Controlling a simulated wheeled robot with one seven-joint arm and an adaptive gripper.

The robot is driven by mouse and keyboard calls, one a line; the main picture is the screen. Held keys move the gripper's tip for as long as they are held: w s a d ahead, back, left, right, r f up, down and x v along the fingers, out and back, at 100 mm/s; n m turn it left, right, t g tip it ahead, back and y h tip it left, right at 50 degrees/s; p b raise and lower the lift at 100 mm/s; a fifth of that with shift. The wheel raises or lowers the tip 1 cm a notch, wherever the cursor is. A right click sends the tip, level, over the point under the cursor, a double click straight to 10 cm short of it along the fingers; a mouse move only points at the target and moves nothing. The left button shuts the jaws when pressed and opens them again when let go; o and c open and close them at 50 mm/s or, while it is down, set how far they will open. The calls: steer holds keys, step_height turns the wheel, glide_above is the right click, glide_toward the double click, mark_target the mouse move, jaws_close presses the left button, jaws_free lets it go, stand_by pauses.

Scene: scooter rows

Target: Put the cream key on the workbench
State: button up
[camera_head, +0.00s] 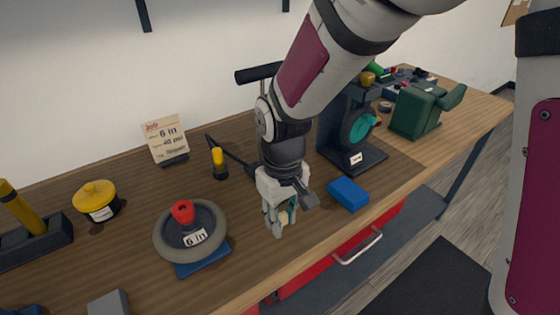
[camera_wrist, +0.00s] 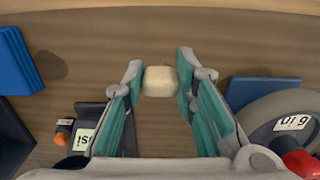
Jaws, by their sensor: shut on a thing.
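My gripper (camera_head: 283,222) points down over the front part of the wooden workbench (camera_head: 105,255). Its fingers are closed on the cream key (camera_wrist: 160,81), a small pale block between the fingertips in the wrist view. In the head view the key (camera_head: 284,216) is mostly hidden by the fingers. The bare wood of the workbench (camera_wrist: 158,32) shows below it in the wrist view. I cannot tell whether the key touches the wood.
A small wheel (camera_head: 210,250) on a blue base is left of my gripper. A blue block (camera_head: 348,194) is to the right, near a dark stand (camera_head: 352,155) and a green vise (camera_head: 418,112). A job card (camera_head: 165,139) stands behind. Bare wood lies around the gripper.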

steer(key=shift+w+f, duration=0.1)
steer(key=shift+f, duration=1.7)
steer(key=o, duration=0.9)
steer(key=shift+f, duration=0.15)
steer(key=shift+c, duration=0.2)
